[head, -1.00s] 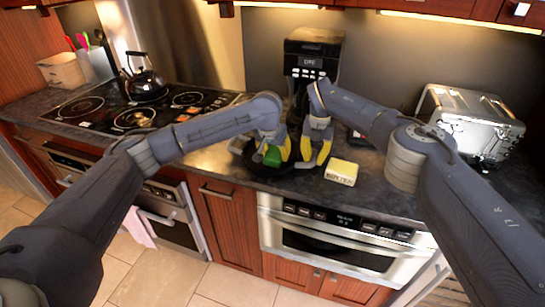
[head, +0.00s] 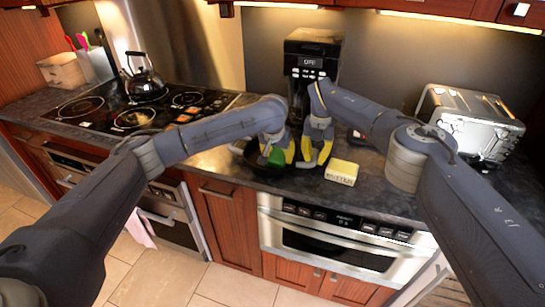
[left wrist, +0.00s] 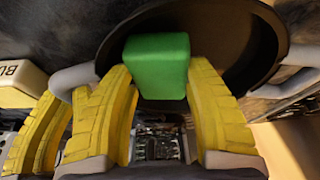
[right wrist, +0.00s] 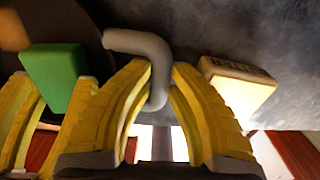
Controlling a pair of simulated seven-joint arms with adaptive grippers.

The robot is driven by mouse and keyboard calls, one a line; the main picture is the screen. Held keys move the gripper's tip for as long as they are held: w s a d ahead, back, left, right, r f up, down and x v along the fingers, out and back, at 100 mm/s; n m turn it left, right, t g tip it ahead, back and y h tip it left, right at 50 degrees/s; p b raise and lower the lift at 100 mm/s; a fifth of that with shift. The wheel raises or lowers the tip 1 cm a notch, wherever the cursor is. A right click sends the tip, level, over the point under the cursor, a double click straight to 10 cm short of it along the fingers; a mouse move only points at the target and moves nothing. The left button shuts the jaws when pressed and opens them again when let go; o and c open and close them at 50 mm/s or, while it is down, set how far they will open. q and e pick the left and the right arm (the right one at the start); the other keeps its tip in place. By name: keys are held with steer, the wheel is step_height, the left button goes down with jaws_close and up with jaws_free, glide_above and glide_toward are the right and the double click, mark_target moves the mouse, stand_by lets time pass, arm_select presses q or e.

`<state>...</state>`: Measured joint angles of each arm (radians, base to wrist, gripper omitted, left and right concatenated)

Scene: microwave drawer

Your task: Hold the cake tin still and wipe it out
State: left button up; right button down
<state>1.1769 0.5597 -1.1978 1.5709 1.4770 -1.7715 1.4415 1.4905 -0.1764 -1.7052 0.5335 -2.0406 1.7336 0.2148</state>
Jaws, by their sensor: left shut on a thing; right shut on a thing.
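The cake tin is a round dark tin (head: 249,167) on the counter, mostly hidden by my grippers in the head view. In the left wrist view its black wall (left wrist: 268,45) shows, with grey handles on both sides. My left gripper (head: 277,160) is shut on a green sponge (left wrist: 157,62), which it holds at the inside of the tin. My right gripper (head: 314,160) is shut on the tin's right-hand grey handle (right wrist: 137,42), with its yellow fingers on either side. The sponge (right wrist: 55,75) also shows beside that handle in the right wrist view.
A pale yellow butter box (head: 341,172) lies on the counter just right of the tin. A coffee maker (head: 313,50) stands behind, and a toaster (head: 468,120) is at the right. A hob with a kettle (head: 146,84) is at the left.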

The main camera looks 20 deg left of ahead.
arm_select(q)
steer(key=o, duration=1.4)
steer(key=shift+d, duration=0.1)
steer(key=shift+c, duration=0.2)
steer(key=shift+d, duration=0.1)
steer(key=shift+d, duration=0.1)
steer(key=shift+r, duration=0.25)
steer(key=shift+r, duration=0.35)
steer(key=shift+r, duration=0.1)
